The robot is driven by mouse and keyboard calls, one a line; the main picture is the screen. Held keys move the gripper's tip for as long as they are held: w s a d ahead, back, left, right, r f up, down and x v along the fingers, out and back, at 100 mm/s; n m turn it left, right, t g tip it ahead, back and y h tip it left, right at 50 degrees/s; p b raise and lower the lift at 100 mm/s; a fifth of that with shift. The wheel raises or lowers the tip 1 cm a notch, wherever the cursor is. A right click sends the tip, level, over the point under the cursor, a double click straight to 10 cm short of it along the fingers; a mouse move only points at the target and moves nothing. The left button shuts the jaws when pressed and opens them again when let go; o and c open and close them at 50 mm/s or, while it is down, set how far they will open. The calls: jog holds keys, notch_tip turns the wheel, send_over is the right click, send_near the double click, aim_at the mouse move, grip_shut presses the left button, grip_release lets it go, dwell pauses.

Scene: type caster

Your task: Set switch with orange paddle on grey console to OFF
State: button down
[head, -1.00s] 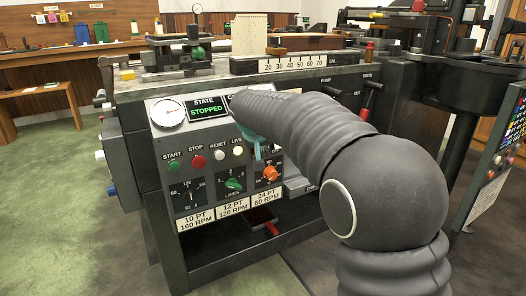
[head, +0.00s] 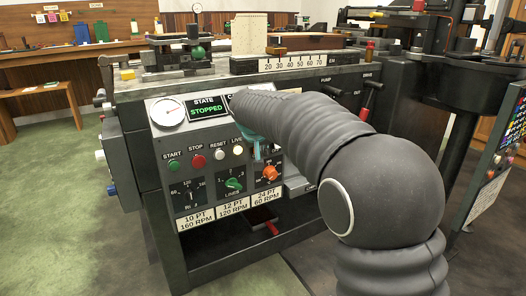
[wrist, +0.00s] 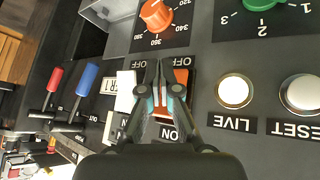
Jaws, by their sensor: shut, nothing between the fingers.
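The orange paddle (wrist: 187,80) is on the grey console (head: 207,160), partly covered by my gripper in the wrist view. That view is upside down; the OFF label (wrist: 181,62) is at the paddle's upper end in the picture and the ON label (wrist: 169,134) at its lower end. My gripper (wrist: 162,70) is shut and empty, its fingertips over the paddle near the OFF end. I cannot tell whether they touch it or which way it is tilted. In the head view my arm hides the paddle, and only part of my gripper (head: 252,138) shows.
A white paddle (wrist: 126,92) sits close beside the orange one. The orange knob (wrist: 156,15), green knob (head: 233,185) and white LIVE button (wrist: 234,91) are nearby. Red (wrist: 54,82) and blue (wrist: 87,76) handles stick out beyond. A screen (head: 208,107) reads STOPPED.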

jog(key=shift+s+d+r, duration=0.2)
jog(key=shift+s+d, duration=0.2)
jog(key=shift+s, duration=0.15)
jog(key=shift+s, duration=0.1)
jog(key=s+d, duration=0.1)
jog(key=s+r+b, duration=0.1)
jog(key=s+d, duration=0.1)
jog(key=shift+s+d+r+b, duration=0.3)
jog(key=shift+s+r+b, duration=0.05)
jog(key=shift+s+b, duration=0.05)
dwell(0.3)
